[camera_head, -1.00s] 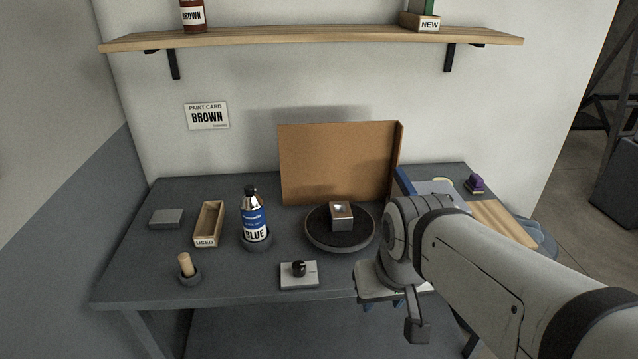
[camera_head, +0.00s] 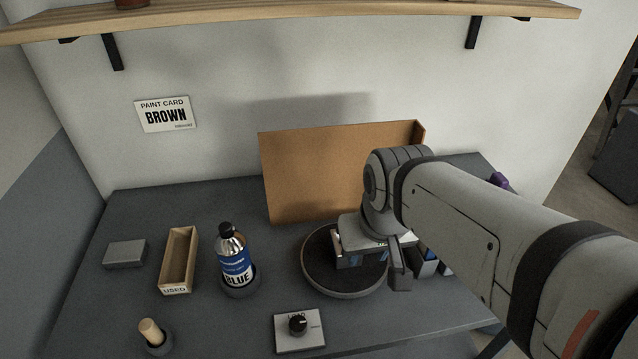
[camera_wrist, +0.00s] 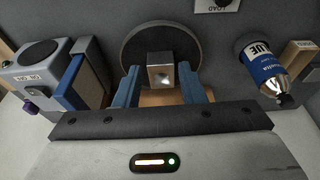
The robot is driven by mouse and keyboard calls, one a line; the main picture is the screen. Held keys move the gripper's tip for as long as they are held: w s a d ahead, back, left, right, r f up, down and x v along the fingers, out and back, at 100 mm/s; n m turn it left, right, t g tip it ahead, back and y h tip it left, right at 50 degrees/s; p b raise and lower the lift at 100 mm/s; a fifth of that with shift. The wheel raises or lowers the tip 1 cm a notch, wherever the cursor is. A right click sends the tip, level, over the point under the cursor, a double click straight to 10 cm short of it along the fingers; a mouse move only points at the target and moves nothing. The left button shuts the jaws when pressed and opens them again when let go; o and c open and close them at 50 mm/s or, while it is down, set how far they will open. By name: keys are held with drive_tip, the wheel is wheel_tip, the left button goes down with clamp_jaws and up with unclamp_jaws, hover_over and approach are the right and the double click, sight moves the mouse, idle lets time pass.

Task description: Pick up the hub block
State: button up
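The hub block is a small metallic cube with a round hole in its face. In the wrist view the hub block (camera_wrist: 160,69) stands on the round dark turntable (camera_wrist: 133,48), between the two blue fingers of my gripper (camera_wrist: 159,76). My gripper is open, with a gap visible on each side of the block. In the head view my gripper (camera_head: 366,254) is over the turntable (camera_head: 318,278) and hides most or all of the block. I cannot tell how far the fingertips are above the turntable.
A cardboard screen (camera_head: 310,175) stands behind the turntable. A blue spray can (camera_head: 235,262) stands in a holder to its left, beside a wooden USED tray (camera_head: 194,262). A knob plate (camera_head: 299,331) lies in front. A shelf (camera_head: 290,22) hangs above.

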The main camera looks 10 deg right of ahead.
drive_tip(key=shift+o, duration=0.2)
drive_tip(key=shift+s+d, duration=0.1)
drive_tip(key=shift+s, duration=0.05)
drive_tip(key=shift+o, duration=1.5)
drive_tip(key=shift+w, duration=0.5)
drive_tip(key=o, duration=0.4)
drive_tip(key=w, duration=0.2)
drive_tip(key=w+f+m+p, duration=0.1)
drive_tip(key=w, duration=0.1)
drive_tip(key=w+m+g+p, duration=0.1)
drive_tip(key=shift+w+d+f, duration=0.3)
drive_tip(key=shift+w+f, duration=0.1)
drive_tip(key=shift+o, duration=1)
drive_tip(key=w+f+m+p, duration=0.2)
drive_tip(key=w+f, duration=0.3)
drive_tip(key=w, duration=0.1)
drive_tip(key=shift+w+a+f+m+g+h, duration=0.2)
drive_tip(key=shift+a+f+m+g+h, duration=0.1)
drive_tip(key=shift+g, duration=0.1)
drive_tip(key=shift+w+d+f+p, duration=0.1)
drive_tip(key=shift+w+f+p, duration=0.1)
drive_tip(key=shift+f, duration=1.1)
drive_tip(key=shift+w+d+f+p, duration=0.1)
drive_tip(key=shift+w+f+p, duration=0.1)
drive_tip(key=shift+f, duration=1.15)
drive_tip(key=shift+w+f+p, duration=0.1)
drive_tip(key=shift+f+p, duration=0.1)
drive_tip(key=shift+f, duration=1.1)
